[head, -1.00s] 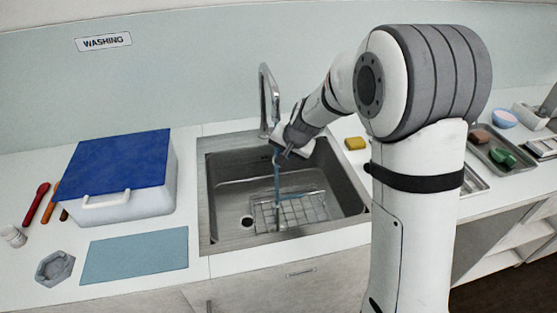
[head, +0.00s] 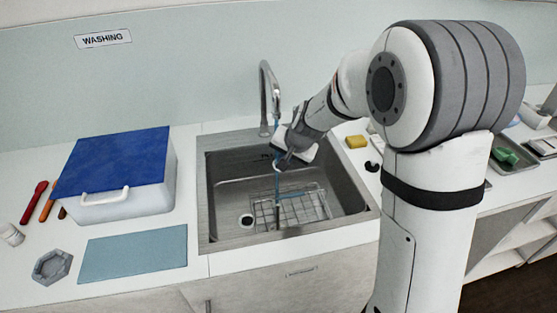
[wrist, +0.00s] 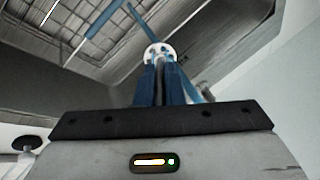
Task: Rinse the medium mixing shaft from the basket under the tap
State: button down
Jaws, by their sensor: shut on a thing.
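The tap (head: 264,92) stands behind the sink (head: 224,170), and a thin blue stream (head: 277,185) runs down below its spout. My gripper (head: 283,163) is over the sink, close beside the stream. In the wrist view my gripper (wrist: 160,85) is shut on the mixing shaft, whose pale disc with holes (wrist: 158,52) shows at the fingertips. Blue strips run beyond the disc; I cannot tell which are shaft and which are water. Most of the shaft is hidden or too small in the head view.
A wire rack (head: 305,208) lies in the sink. A white box with a blue lid (head: 118,160) and a teal mat (head: 135,254) are left of the sink. A yellow sponge (head: 356,142) sits right of it. The mat's top is clear.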

jog(key=s+d+b, duration=0.1)
jog(key=s, duration=0.1)
jog(key=s+d+b, duration=0.1)
jog(key=s+d, duration=0.1)
jog(key=shift+s+d+b, duration=0.1)
jog(key=shift+s+b, duration=0.2)
jog(key=shift+s, duration=0.05)
jog(key=shift+r, duration=0.1)
dwell(1.2)
jog(key=s+d+r+p, duration=0.1)
jog(key=s+d+r, duration=0.2)
jog(key=s, duration=0.1)
jog(key=shift+r, duration=0.4)
dwell(0.7)
